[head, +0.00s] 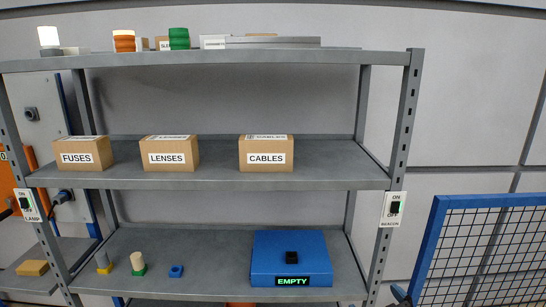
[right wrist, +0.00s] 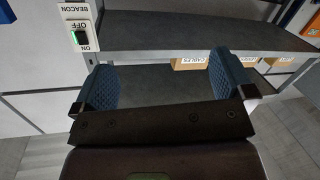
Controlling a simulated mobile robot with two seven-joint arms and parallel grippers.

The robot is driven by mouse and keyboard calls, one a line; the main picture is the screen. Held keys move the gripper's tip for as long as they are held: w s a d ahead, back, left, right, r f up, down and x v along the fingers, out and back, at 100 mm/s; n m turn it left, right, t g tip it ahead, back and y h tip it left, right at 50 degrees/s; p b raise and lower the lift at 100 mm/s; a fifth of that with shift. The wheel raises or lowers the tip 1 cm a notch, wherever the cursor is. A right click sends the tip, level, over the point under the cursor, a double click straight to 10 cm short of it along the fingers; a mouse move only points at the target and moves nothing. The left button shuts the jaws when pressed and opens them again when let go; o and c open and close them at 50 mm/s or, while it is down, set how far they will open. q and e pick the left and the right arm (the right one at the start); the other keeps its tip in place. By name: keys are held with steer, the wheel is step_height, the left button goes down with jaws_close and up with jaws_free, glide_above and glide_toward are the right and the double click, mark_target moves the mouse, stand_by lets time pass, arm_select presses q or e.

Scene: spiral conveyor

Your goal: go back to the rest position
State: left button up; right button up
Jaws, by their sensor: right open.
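My right gripper (right wrist: 160,85) shows in the right wrist view with its two blue ribbed fingers wide apart and nothing between them. Beyond the fingers are a grey shelf and the beacon switch (right wrist: 80,38), upside down at the upper left. In the head view, a small dark and blue part at the bottom, right of the shelf's right post, is too little to identify. My left gripper is not in view.
The grey shelf rack (head: 210,178) holds boxes marked FUSES (head: 83,153), LENSES (head: 170,154) and CABLES (head: 266,154). A blue case (head: 275,250) with an EMPTY display sits on the lower shelf. A blue mesh fence (head: 436,235) stands at the right.

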steer(key=s+d+f+m+g+h, duration=0.1)
steer(key=s+d+f+m+g, duration=0.1)
steer(key=s+f, duration=0.7)
steer(key=s+d+f+m+g+h, duration=0.2)
steer(key=s+d+f, duration=0.1)
steer(key=s+f, duration=0.6)
steer(key=s, duration=0.3)
steer(key=shift+s+f+m+g+h, duration=0.15)
steer(key=shift+m+g+h, duration=0.15)
steer(key=shift+m+g, duration=0.1)
